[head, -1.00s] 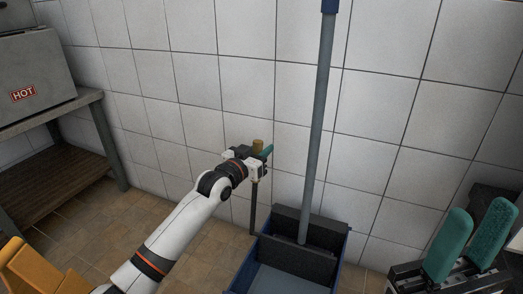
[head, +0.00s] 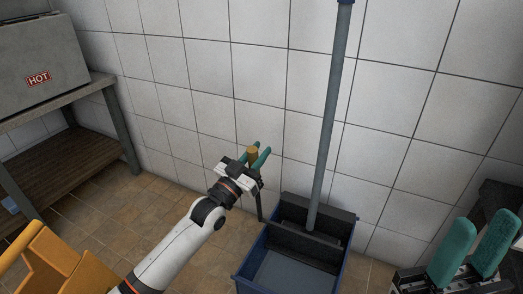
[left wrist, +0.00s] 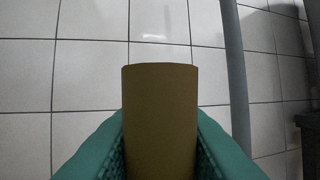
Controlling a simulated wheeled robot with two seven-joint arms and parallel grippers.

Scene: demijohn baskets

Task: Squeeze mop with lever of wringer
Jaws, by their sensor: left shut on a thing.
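My left gripper (head: 258,157) is shut on the tan grip (head: 252,151) of the wringer lever. The grip also fills the middle of the left wrist view (left wrist: 160,120), between the green fingers. The dark lever rod (head: 260,207) runs down from my gripper to the left side of the dark wringer (head: 296,240), on the blue bucket (head: 240,278). The grey mop handle (head: 328,125) stands slightly tilted with its lower end in the wringer. The mop head is hidden. My right gripper (head: 468,250) is open and empty at the lower right, its green fingers apart.
A tiled wall (head: 190,75) stands close behind the bucket. A metal box marked HOT (head: 40,50) sits on a table (head: 90,95) at the left. A yellow object (head: 50,262) is at the lower left. Brown floor tiles (head: 100,215) are free between them.

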